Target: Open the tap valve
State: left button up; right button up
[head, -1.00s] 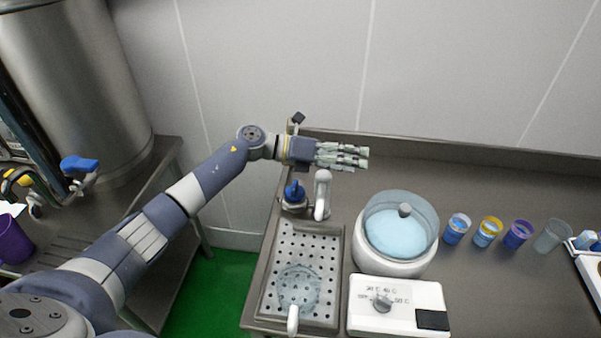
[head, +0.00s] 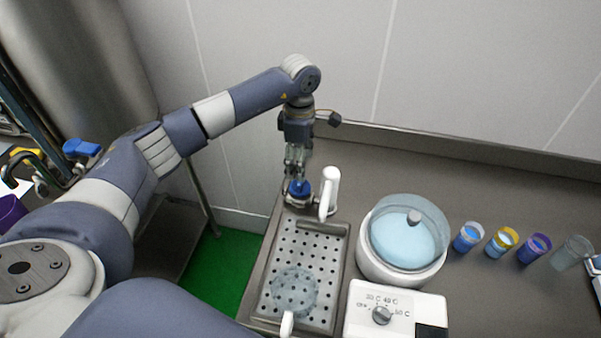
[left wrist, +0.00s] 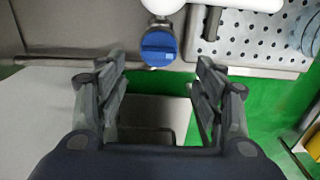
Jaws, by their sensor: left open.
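The tap has a white spout (head: 329,190) and a blue valve handle (head: 298,187) at the back of the drain tray. The blue handle also shows in the left wrist view (left wrist: 158,46), ahead of the fingertips and between their lines. My left gripper (head: 296,163) points down just above the blue handle in the head view. In the left wrist view its two fingers (left wrist: 163,75) are spread apart with nothing between them. In the head view the fingers partly cover the handle, and I cannot tell whether they touch it. My right gripper is not in view.
A perforated drain tray (head: 337,263) holds a clear jug (head: 293,291) in front of the tap. To the right stand a round water bath (head: 373,264) with a lid, a control box (head: 411,307) and several small cups (head: 468,236). A wall is behind.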

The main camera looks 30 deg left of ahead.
aim_at(300, 185)
pick_arm(q)
notch_tip(300, 185, down, 6)
jog(key=shift+w+r+p, duration=0.1)
jog(key=shift+w+p, duration=0.05)
jog(key=shift+p, duration=0.7)
jog(key=shift+f, duration=0.55)
jog(key=c, duration=1)
